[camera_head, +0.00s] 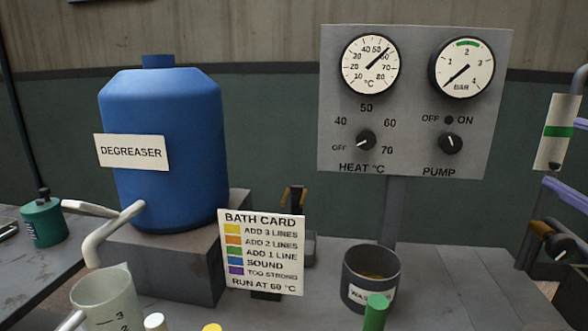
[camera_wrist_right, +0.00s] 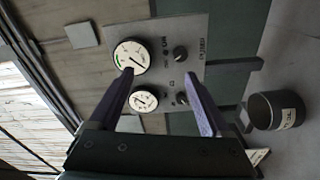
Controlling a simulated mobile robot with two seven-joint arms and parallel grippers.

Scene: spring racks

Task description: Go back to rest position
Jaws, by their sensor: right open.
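My right gripper (camera_head: 561,154) is at the right edge of the head view, its two purple fingers apart and nothing seen between them. In the right wrist view the open fingers (camera_wrist_right: 159,82) point toward the grey control panel (camera_wrist_right: 198,40), with a gap to it. The panel (camera_head: 340,120) carries a temperature gauge (camera_head: 371,64), a pressure gauge (camera_head: 461,67) with its needle low, a heat knob (camera_head: 365,140) and a pump knob (camera_head: 451,144) turned toward OFF. My left gripper is in neither view.
A pale strip with a green band (camera_head: 556,131) is close to my right fingers. A blue degreaser drum (camera_head: 160,190), bath card (camera_head: 262,252), dark waste pot (camera_head: 371,265), green bottle (camera_head: 43,222) and handled beaker (camera_head: 107,300) stand around the bench. Bare bench (camera_head: 465,285) lies right of the pot.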

